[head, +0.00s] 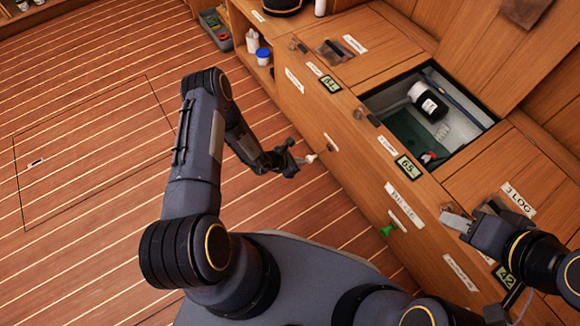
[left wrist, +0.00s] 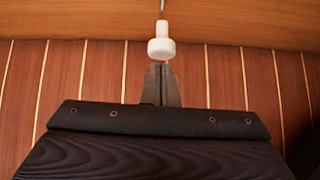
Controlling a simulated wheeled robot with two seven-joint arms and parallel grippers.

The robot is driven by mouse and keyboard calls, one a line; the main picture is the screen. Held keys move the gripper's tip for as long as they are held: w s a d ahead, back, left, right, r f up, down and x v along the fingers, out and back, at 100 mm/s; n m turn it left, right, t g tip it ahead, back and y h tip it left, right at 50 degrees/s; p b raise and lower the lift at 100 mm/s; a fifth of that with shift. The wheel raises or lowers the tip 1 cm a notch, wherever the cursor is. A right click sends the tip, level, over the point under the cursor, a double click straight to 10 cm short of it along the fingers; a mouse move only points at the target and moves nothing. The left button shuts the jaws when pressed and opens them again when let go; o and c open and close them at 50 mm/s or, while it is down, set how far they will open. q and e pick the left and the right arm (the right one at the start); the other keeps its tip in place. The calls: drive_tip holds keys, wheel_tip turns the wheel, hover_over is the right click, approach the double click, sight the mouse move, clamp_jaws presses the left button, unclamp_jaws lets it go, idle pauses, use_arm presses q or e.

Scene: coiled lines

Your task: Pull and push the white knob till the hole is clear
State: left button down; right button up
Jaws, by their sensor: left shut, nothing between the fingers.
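The white knob (head: 311,158) sticks out from the wooden cabinet front on a thin rod. It also shows in the left wrist view (left wrist: 162,48), just beyond my fingertips. My left gripper (head: 295,162) is shut and empty, its tips close to the knob's end; the left wrist view shows the fingers together (left wrist: 160,72). I cannot tell whether they touch the knob. The open hole (head: 405,133) in the counter top holds a white bottle with a black label (head: 428,101) and a small red-and-white item (head: 428,158). My right gripper (head: 457,217) is over the counter's front edge, its opening unclear.
A green knob (head: 388,229) sticks out of the cabinet front further right. Labels and small displays (head: 408,167) line the front edge. A blue-lidded jar (head: 263,56) stands on a low shelf. The plank floor (head: 90,130) at left is clear.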

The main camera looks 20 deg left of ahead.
sight(315, 155)
use_arm(q)
drive_tip(key=shift+w+d, duration=0.2)
drive_tip(key=shift+w, duration=0.05)
drive_tip(key=w+d, duration=0.1)
drive_tip(key=w, duration=0.1)
drive_tip(key=w+d+b, duration=0.1)
drive_tip(key=w+d, duration=0.1)
drive_tip(key=shift+w+d+b, duration=0.1)
drive_tip(key=shift+d+b, duration=0.05)
drive_tip(key=shift+b, duration=0.15)
drive_tip(key=shift+w+d, duration=0.2)
drive_tip(key=shift+w, duration=0.1)
drive_tip(key=shift+w+d+r, duration=0.1)
drive_tip(key=shift+r, duration=0.05)
